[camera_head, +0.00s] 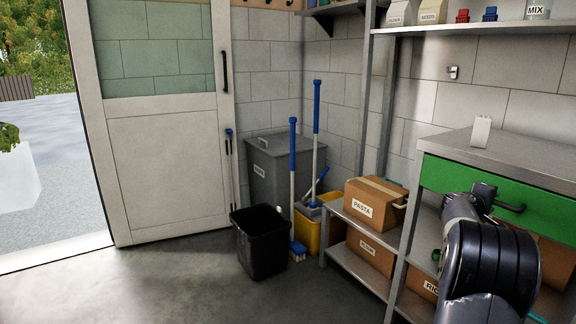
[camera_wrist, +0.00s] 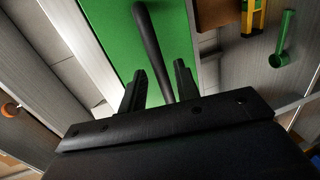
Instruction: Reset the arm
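My arm reaches in at the right of the head view, in front of a green drawer (camera_head: 460,178) with a black bar handle (camera_head: 512,208). In the wrist view the green drawer front (camera_wrist: 108,35) fills the upper middle. My gripper (camera_wrist: 159,80) is open, its two dark fingers apart. The black handle (camera_wrist: 150,45) runs down between the fingers, with a visible gap on each side. It is not clear how deep the handle lies between them. In the head view my arm hides most of the fingers.
The drawer sits under a grey worktop (camera_head: 500,150) with a small white item (camera_head: 481,131) on it. Cardboard boxes (camera_head: 375,202) stand on low shelves to the left. A black bin (camera_head: 260,245) and a yellow mop bucket (camera_head: 308,230) stand further left. The floor at front left is clear.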

